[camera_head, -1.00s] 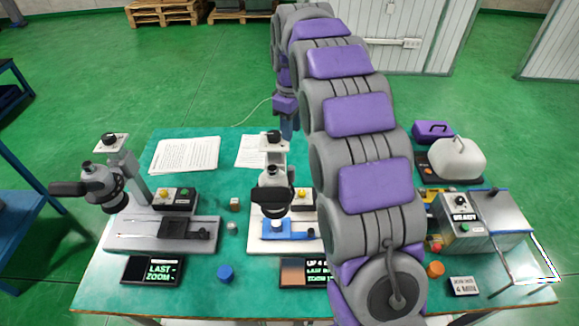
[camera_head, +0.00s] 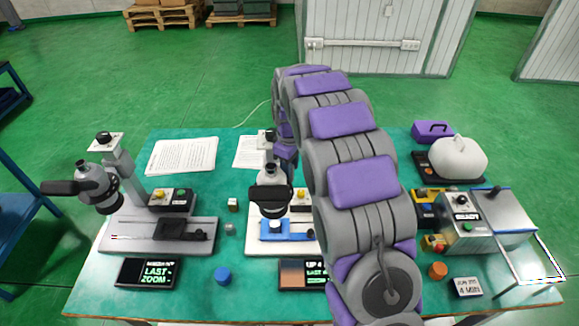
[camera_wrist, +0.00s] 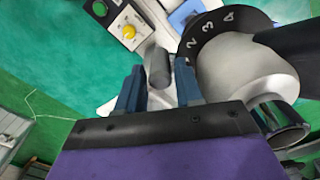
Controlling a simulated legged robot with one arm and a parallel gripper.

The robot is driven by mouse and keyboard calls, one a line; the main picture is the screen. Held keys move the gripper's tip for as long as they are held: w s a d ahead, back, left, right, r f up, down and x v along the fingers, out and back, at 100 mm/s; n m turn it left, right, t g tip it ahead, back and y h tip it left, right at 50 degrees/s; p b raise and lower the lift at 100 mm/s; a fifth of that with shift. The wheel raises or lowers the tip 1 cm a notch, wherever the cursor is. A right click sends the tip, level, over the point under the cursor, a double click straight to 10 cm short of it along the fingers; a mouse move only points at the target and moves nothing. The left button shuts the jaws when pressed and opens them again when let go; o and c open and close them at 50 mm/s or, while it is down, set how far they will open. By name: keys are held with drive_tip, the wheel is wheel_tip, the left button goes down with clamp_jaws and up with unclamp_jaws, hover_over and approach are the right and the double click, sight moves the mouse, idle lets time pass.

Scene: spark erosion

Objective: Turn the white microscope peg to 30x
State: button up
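The white microscope (camera_head: 270,172) stands in the middle of the table, with a blue stage (camera_head: 290,230) on a pale base. In the wrist view its pale head (camera_wrist: 245,78) is at the right, with a dark dial (camera_wrist: 215,35) showing the numerals 2, 3 and 4. A grey cylindrical peg (camera_wrist: 158,68) shows beside the head. My gripper (camera_wrist: 158,85) is open, its blue-grey fingers on either side of the peg with visible gaps. In the head view my gripper is behind the microscope, largely hidden. Which number the dial is set to cannot be told.
A grey microscope (camera_head: 98,185) stands at the left. Small screens (camera_head: 148,272), a blue cap (camera_head: 222,275) and papers (camera_head: 182,155) lie on the table. A control box (camera_head: 465,222) and a white-lidded device (camera_head: 457,158) are at the right. My arm hides part of the table.

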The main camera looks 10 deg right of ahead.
clamp_jaws()
idle(0.3)
idle(0.3)
